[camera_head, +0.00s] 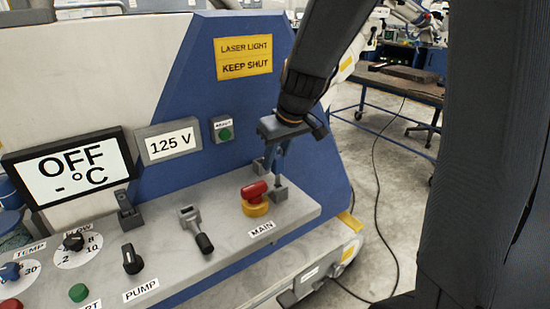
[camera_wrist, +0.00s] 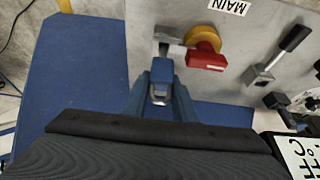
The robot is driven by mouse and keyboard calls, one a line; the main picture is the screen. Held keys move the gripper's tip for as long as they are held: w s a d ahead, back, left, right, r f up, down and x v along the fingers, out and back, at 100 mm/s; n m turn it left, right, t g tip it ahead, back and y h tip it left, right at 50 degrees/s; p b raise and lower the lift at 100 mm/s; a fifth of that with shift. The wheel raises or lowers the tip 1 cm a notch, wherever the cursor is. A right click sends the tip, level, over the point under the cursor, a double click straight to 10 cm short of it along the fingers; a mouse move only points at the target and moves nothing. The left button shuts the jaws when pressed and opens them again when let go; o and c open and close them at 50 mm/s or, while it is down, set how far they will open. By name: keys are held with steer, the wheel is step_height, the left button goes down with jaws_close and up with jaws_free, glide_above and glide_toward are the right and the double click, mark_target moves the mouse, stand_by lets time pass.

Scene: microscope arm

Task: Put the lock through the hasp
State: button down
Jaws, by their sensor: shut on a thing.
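My gripper (camera_head: 275,165) points down over the right end of the control panel. It is shut on a small blue piece, which I take to be the lock (camera_wrist: 162,70); a silvery part of it shows between my fingers in the wrist view. In the head view my fingers mostly hide the lock. A grey bracket (camera_head: 280,190), likely the hasp, stands beside the red MAIN switch handle (camera_head: 254,190) on its yellow base. The bracket also shows in the wrist view (camera_wrist: 173,50), just beyond the lock. I cannot tell whether the lock touches it or passes through it.
A grey lever (camera_head: 195,228), a black PUMP knob (camera_head: 132,259) and a grey upright clip (camera_head: 128,208) stand left on the panel. The OFF display (camera_head: 70,166) is behind them. The blue housing wall rises behind my gripper. Open floor lies to the right.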

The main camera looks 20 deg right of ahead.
mark_target(281, 159)
steer(key=shift+f+b, duration=1.75)
steer(key=shift+f, duration=0.45)
steer(key=c, duration=1.4)
jaws_free()
steer(key=shift+o, duration=0.2)
steer(key=shift+r, duration=0.15)
steer(key=v, duration=0.7)
steer(key=shift+s+d+r, duration=0.1)
steer(key=shift+s+r, duration=0.05)
steer(key=shift+r, duration=0.1)
steer(key=shift+s, duration=0.1)
